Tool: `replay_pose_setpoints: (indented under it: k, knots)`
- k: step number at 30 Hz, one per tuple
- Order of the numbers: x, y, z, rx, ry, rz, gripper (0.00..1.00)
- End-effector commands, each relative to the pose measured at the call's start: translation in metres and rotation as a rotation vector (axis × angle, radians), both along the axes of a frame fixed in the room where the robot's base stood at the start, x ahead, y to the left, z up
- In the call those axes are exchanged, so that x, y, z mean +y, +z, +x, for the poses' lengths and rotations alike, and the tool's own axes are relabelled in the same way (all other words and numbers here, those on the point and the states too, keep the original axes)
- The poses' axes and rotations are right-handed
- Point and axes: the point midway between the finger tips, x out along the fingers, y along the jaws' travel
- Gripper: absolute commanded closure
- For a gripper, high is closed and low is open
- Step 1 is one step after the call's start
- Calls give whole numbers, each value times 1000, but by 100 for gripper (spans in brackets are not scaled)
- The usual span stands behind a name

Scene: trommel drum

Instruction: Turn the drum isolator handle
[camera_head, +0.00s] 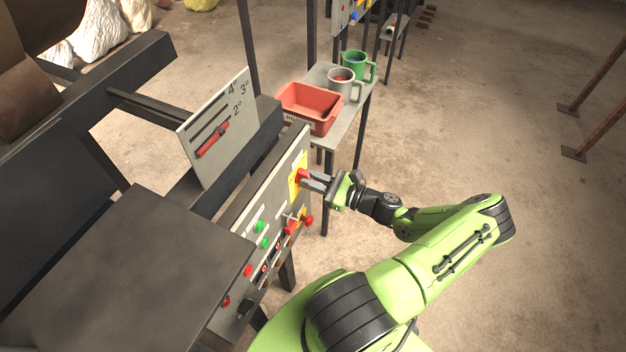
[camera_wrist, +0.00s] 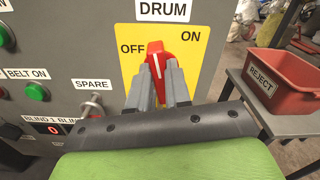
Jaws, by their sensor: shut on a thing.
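The drum isolator handle (camera_wrist: 158,66) is a red knob with a white line on a yellow plate (camera_wrist: 199,46) marked OFF and ON, under a DRUM label. Its line is near upright, leaning slightly toward the upper left, between the two marks. In the head view the red handle (camera_head: 301,175) shows at the far end of the panel. My gripper (camera_wrist: 160,75) is shut on the handle, one grey finger on each side. It also shows in the head view (camera_head: 308,180), reaching in from the right. The fingers hide the handle's lower part.
A red REJECT bin (camera_head: 312,107) and two mugs stand on a side table (camera_head: 347,122) behind. Open floor lies to the right.

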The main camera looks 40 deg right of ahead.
Motion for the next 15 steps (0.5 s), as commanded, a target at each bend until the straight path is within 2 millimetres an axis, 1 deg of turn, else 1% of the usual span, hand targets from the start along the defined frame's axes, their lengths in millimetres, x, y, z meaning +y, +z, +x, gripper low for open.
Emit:
replay_pose_setpoints:
  k: [15]
  knots:
    - [3,-4,-1,-164,0,-459,100]
